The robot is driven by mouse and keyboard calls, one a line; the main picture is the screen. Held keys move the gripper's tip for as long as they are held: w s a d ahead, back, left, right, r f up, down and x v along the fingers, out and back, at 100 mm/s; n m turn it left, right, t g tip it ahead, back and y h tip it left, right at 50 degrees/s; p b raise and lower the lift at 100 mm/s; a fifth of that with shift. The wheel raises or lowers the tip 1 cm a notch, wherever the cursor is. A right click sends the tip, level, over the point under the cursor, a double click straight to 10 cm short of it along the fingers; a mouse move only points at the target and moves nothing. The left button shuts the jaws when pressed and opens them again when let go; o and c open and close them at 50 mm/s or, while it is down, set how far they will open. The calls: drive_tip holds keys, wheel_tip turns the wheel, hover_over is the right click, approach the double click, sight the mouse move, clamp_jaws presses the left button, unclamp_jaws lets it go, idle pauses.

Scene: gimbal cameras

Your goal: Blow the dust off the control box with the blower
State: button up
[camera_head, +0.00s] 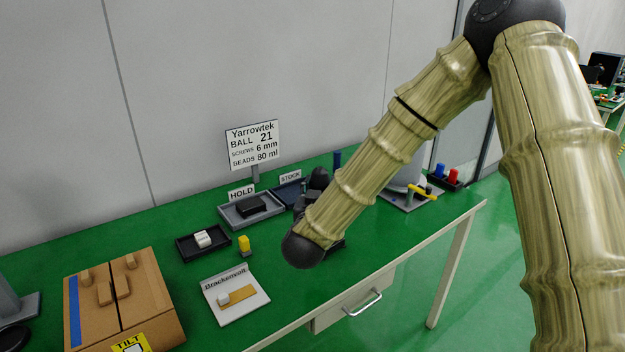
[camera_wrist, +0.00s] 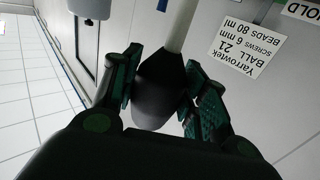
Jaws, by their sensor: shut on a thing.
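My gripper (camera_wrist: 162,75) is shut on the blower (camera_wrist: 158,100), a dark bulb with a pale, thin nozzle, seen between the fingers in the wrist view. The nozzle points away from my palm. In the head view the gripper is mostly hidden behind my forearm, above the green table. A small black box (camera_head: 250,205) lies in the grey tray by the HOLD sign; I cannot tell whether it is the control box. Dust cannot be made out at this size.
A Yarrowtek sign (camera_head: 253,145) stands behind. A grey device with a yellow handle (camera_head: 424,192) is at right.

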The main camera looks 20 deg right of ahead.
drive_tip(key=shift+s+b, duration=0.35)
drive_tip(key=shift+s, duration=0.25)
drive_tip(key=f, duration=0.1)
drive_tip(key=w+f+b, duration=0.1)
drive_tip(key=f, duration=0.1)
drive_tip(key=shift+w, duration=0.1)
drive_tip(key=shift+s+f+b, duration=0.3)
drive_tip(key=shift+f+b, duration=0.15)
drive_tip(key=shift+b, duration=0.3)
drive_tip(key=shift+w+f+b, duration=0.15)
drive_tip(key=shift+f+b, duration=0.2)
drive_tip(key=shift+f, duration=0.3)
drive_tip(key=shift+r, duration=0.1)
drive_tip(key=shift+o, duration=0.9)
